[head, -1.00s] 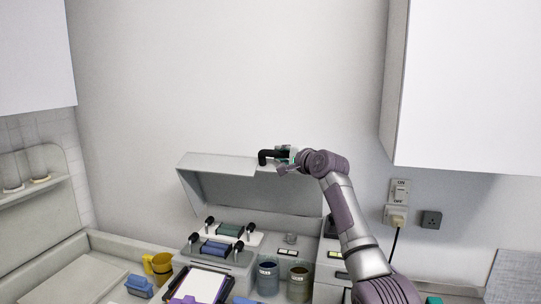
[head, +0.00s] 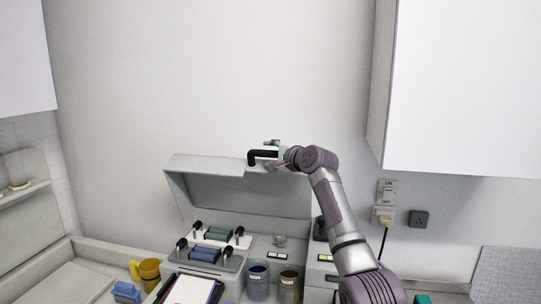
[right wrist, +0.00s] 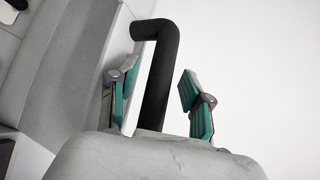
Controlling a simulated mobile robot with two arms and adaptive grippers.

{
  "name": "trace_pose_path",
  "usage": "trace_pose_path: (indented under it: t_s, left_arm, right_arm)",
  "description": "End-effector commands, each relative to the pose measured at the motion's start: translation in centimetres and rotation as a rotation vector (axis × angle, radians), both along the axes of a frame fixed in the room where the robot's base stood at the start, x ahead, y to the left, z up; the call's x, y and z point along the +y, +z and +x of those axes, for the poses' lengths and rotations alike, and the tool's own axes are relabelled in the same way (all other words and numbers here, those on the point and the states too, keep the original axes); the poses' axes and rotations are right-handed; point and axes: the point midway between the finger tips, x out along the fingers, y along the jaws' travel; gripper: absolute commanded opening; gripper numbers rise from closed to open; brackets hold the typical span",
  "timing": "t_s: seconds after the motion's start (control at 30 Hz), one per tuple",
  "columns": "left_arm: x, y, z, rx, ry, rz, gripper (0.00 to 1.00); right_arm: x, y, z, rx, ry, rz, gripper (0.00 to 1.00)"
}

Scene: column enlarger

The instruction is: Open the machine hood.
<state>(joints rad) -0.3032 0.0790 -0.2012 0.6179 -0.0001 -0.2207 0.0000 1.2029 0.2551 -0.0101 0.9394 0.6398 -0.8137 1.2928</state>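The machine hood (head: 240,190) is raised and tilted back above the machine bed in the head view, with its inside showing. Its black bent handle (head: 253,157) sticks out at the top front edge. My right gripper (head: 269,155) is at this handle, one finger above it and one below. In the right wrist view the handle (right wrist: 160,75) runs between the two green-padded fingers, with a clear gap to the right finger. The right gripper is open around the handle. My left gripper is not in view.
Under the hood are blue and green rollers (head: 205,253) with black knobs. Two cans (head: 258,281) stand in front, and a yellow mug (head: 149,270) is at left. A wall cabinet (head: 455,90) hangs at upper right; a switch and plug (head: 385,205) are below it.

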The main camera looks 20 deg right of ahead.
Motion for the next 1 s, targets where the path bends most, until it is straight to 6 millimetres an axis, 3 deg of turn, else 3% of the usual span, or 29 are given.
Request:
trace_pose_path:
  t_s: [0.2,0.37,0.8,1.0]
  left_arm:
    - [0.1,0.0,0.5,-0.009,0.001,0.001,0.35]
    - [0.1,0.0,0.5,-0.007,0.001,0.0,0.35]
    - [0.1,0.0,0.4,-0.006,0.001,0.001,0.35]
    - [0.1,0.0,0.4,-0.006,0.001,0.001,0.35]
  right_arm:
    - [-0.1,-0.1,-0.2,0.002,-0.001,-0.002,0.49]
    - [-0.3,0.1,-1.5,0.0,0.0,-0.003,0.49]
    - [-1.9,1.4,-9.3,-0.001,-0.002,-0.003,0.49]
    - [-2.3,1.8,-11.3,0.0,0.0,-0.001,0.49]
